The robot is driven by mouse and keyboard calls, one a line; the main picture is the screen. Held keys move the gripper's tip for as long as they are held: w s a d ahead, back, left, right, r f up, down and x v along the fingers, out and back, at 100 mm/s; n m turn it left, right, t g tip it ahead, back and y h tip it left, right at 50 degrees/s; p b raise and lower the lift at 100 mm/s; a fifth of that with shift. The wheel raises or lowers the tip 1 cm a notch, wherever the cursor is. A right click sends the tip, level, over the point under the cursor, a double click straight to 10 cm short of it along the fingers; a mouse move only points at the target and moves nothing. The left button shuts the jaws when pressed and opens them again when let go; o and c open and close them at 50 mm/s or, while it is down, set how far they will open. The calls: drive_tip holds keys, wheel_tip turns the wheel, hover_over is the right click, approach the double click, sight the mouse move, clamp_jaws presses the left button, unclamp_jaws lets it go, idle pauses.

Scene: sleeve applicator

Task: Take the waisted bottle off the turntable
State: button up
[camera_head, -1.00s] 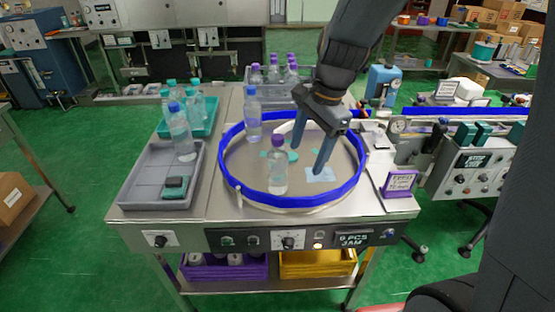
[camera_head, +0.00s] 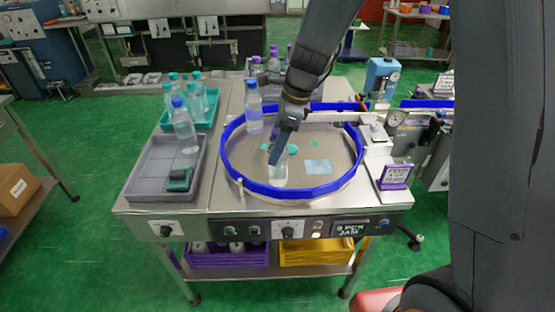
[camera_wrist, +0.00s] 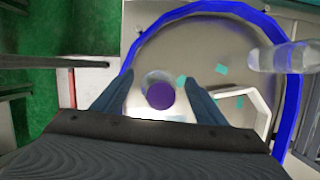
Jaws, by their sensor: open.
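The turntable (camera_head: 322,147) is a grey disc inside a blue guard ring. A clear bottle (camera_head: 278,175) stands upright near its front; its purple cap (camera_wrist: 161,96) shows in the wrist view. A second clear bottle with a blue cap (camera_head: 254,112) stands upright at the back left, and shows at the right of the wrist view (camera_wrist: 283,57). I cannot tell for sure which is waisted.
Left of the turntable, a grey tray (camera_head: 148,197) holds a blue-capped bottle and a dark green block. A teal tray (camera_head: 207,122) behind it holds several bottles. More purple-capped bottles stand at the back. A purple sign (camera_head: 395,177) stands at the right. The guard ring surrounds the front bottle.

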drive_tip(key=shift+x, duration=0.95)
drive_tip(key=c, duration=1.4)
drive_tip(key=shift+r, duration=0.1)
